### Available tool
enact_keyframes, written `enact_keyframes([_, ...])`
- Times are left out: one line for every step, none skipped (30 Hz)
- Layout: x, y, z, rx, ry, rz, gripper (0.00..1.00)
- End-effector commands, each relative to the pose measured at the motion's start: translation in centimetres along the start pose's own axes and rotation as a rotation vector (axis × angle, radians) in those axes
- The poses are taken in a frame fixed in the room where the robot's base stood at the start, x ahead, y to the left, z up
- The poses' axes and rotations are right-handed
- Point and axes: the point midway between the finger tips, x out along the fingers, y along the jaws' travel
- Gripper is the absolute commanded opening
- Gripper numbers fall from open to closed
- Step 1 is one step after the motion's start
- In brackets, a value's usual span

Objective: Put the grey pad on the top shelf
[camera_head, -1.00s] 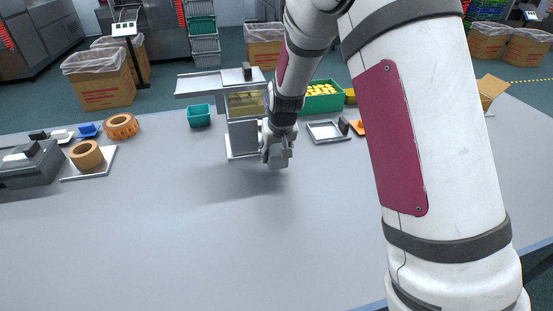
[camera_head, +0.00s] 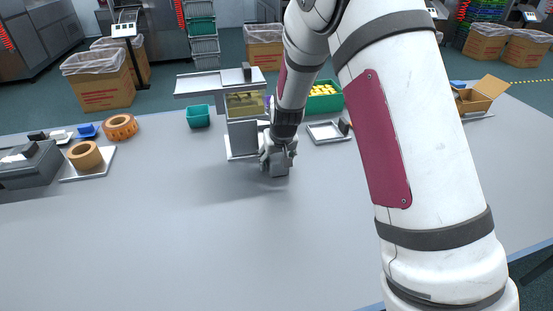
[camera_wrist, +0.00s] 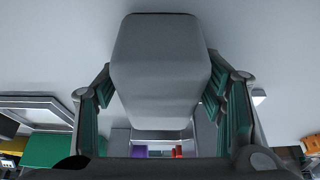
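The grey pad (camera_wrist: 160,65) is a rounded block in the middle of the wrist view. My gripper (camera_wrist: 160,88) has its green-lined fingers on both sides of the pad, and they appear to press on it. In the head view the pad (camera_head: 280,166) hangs at the end of my gripper (camera_head: 278,152), over the table and just in front and right of a silver machine (camera_head: 243,140). The machine has a flat top shelf (camera_head: 200,84) at the back with a dark block on it. My wrist partly hides the machine's right side.
A teal bin (camera_head: 198,117) stands left of the machine. A metal tray frame (camera_head: 327,140) and a green crate (camera_head: 322,104) are to its right. A tape roll (camera_head: 85,155) and an orange ring (camera_head: 121,127) lie at left. The front of the table is clear.

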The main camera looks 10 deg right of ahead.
Motion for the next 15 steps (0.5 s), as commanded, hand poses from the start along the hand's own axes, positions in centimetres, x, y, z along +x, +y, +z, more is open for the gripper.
enact_keyframes([0.0, 0.0, 0.0, 0.0, 0.0, 0.0, 0.68])
enact_keyframes([0.0, 0.0, 0.0, 0.0, 0.0, 0.0, 0.68])
enact_keyframes([0.0, 0.0, 0.0, 0.0, 0.0, 0.0, 0.68])
enact_keyframes([0.0, 0.0, 0.0, 0.0, 0.0, 0.0, 0.68])
enact_keyframes([0.0, 0.0, 0.0, 0.0, 0.0, 0.0, 0.68])
enact_keyframes([0.0, 0.0, 0.0, 0.0, 0.0, 0.0, 0.68])
enact_keyframes([0.0, 0.0, 0.0, 0.0, 0.0, 0.0, 0.68])
enact_keyframes([-0.1, 0.0, 0.0, 0.0, 0.0, 0.0, 0.68])
enact_keyframes([-0.1, 0.0, -0.1, 0.0, 0.001, 0.0, 0.68])
enact_keyframes([-0.3, 0.0, -0.1, 0.0, 0.001, 0.0, 0.68])
enact_keyframes([-0.4, 0.0, -0.2, 0.0, 0.001, 0.0, 0.68])
enact_keyframes([-0.8, 0.0, -0.2, 0.0, 0.002, 0.0, 0.68])
enact_keyframes([-1.1, -0.1, -0.2, -0.001, 0.003, -0.001, 0.68])
enact_keyframes([-1.6, -0.1, -0.2, -0.001, 0.004, -0.001, 0.68])
enact_keyframes([-2.3, -0.1, -0.2, -0.001, 0.004, -0.001, 0.68])
